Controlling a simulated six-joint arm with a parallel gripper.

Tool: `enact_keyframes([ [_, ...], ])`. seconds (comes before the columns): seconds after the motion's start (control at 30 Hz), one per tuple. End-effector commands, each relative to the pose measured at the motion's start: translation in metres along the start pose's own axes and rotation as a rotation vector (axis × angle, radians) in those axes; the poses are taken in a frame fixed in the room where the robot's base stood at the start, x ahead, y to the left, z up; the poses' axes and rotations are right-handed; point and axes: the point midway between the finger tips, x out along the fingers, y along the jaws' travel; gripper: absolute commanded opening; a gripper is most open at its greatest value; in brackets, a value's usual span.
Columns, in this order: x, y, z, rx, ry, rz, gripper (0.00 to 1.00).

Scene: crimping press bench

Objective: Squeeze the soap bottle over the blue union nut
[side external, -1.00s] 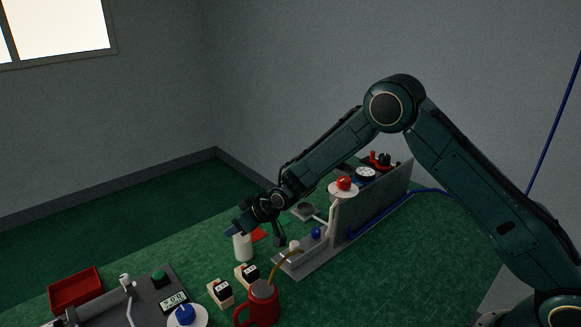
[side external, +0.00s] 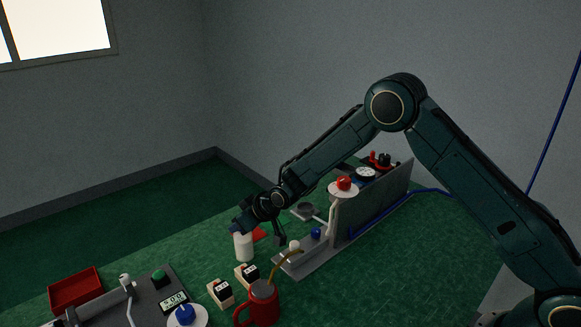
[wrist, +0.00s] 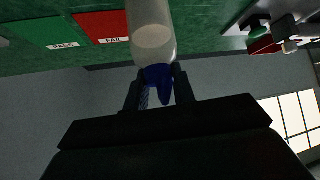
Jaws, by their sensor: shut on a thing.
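The soap bottle (side external: 243,248) is pale with a blue top (side external: 236,229) and looks about upright over the green bench. My gripper (side external: 242,230) is shut on it near the top. In the wrist view the pale body (wrist: 152,38) extends away from my gripper (wrist: 160,88), with the blue top (wrist: 159,76) between the fingers. I cannot tell whether the base touches the bench. A small blue piece (side external: 316,232), possibly the union nut, sits on the grey fixture, to the right of the bottle and apart from it.
A red mug (side external: 262,305) and two small blocks with black tops (side external: 221,292) stand in front. A red tray (side external: 75,287) and a scale display (side external: 174,301) are at left. The upright grey panel (side external: 375,205) stands at right. Red (wrist: 103,26) and green (wrist: 52,34) cards lie near the bottle.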

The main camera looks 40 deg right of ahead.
Motion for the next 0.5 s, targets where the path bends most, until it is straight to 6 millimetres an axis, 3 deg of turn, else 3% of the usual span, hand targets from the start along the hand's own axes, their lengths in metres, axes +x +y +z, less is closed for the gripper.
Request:
enact_keyframes([
  [0.27,-0.019,0.000,-0.019,0.000,0.005,0.000,0.00],
  [0.5,-0.051,0.000,-0.052,0.000,0.007,0.001,0.00],
])
